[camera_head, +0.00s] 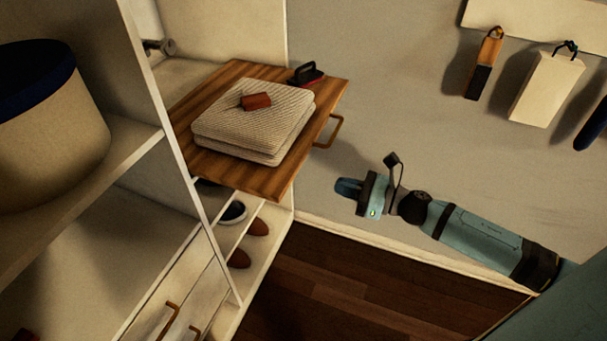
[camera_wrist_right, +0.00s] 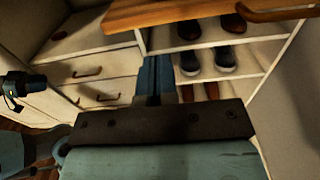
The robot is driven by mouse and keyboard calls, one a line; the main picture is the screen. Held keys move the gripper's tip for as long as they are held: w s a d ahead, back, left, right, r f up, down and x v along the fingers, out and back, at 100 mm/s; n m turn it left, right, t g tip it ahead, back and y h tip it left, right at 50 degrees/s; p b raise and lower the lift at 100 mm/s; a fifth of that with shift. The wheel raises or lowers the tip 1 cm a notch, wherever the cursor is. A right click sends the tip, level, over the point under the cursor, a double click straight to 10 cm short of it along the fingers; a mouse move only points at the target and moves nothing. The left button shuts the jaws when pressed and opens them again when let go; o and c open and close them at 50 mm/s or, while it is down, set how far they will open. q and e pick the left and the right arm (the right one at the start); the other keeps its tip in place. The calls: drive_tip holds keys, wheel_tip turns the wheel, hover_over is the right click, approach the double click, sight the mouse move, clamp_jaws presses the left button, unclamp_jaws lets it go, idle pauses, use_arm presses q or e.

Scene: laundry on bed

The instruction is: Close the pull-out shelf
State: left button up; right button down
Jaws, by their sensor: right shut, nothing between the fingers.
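The pull-out shelf (camera_head: 255,184) is a wooden board. It sticks out of the white closet, with a brass-coloured bar handle (camera_head: 336,131) on its front edge. Its edge (camera_wrist_right: 170,12) and handle (camera_wrist_right: 275,15) also show at the top of the right wrist view. My right gripper (camera_head: 343,187) is shut and empty, below and to the right of the shelf front in the head view, apart from the handle. Its blue fingers (camera_wrist_right: 153,78) are together in the right wrist view. My left gripper's fingers are in neither view.
Folded beige cloth (camera_head: 250,125) with a small red block (camera_head: 256,101) and a black-handled item (camera_head: 304,74) lie on the shelf. Shoes (camera_head: 232,212) stand below it. Drawers (camera_wrist_right: 95,70) are at the left in the wrist view. Tools (camera_head: 546,88) hang on the right wall.

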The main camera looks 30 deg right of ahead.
sight(296, 173)
drive_tip(key=p+x, duration=0.2)
drive_tip(key=x, duration=0.7)
drive_tip(key=shift+w+a, duration=0.1)
drive_tip(key=shift+a, duration=0.1)
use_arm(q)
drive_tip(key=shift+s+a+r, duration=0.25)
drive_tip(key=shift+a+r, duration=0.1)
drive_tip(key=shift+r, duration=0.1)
use_arm(e)
drive_tip(key=shift+w, duration=0.1)
